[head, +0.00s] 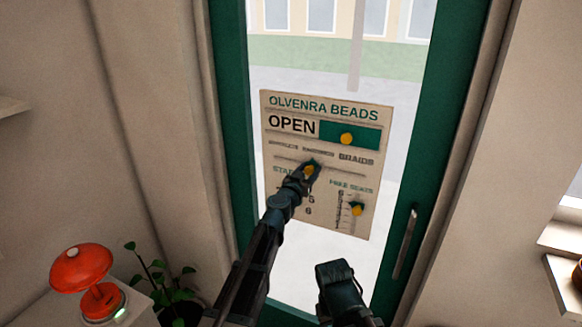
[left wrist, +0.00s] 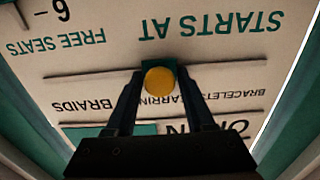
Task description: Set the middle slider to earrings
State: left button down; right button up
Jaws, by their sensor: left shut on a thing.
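A sign board (head: 322,226) headed "OLVENRA BEADS" hangs on the glass door. Its middle slider has a yellow knob on a green block (left wrist: 159,80) in a horizontal slot (head: 285,157) under the labels bracelets, earrings and braids. In the left wrist view, which shows the board upside down, the knob stands at the "EARRINGS" label (left wrist: 160,98), partly covering it. My left gripper (head: 309,170) is shut on this knob, its fingers on either side. My right gripper (head: 336,278) hangs low in front of the door, apart from the board; its jaws are unclear.
The top green slider (head: 346,138) sits beside "OPEN". A vertical slider knob (head: 357,208) is at the board's lower right. A door handle (head: 405,244) is to the right. A red lamp (head: 82,270) and a plant (head: 168,285) stand at the lower left.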

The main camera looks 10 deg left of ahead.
pick_arm(q)
jog(key=shift+s+d, duration=0.25)
jog(key=shift+d, duration=0.5)
jog(key=shift+c, duration=2.4)
grip_release()
jog(key=shift+s+a, duration=0.1)
jog(key=v, duration=1.3)
jog(key=shift+s, duration=0.25)
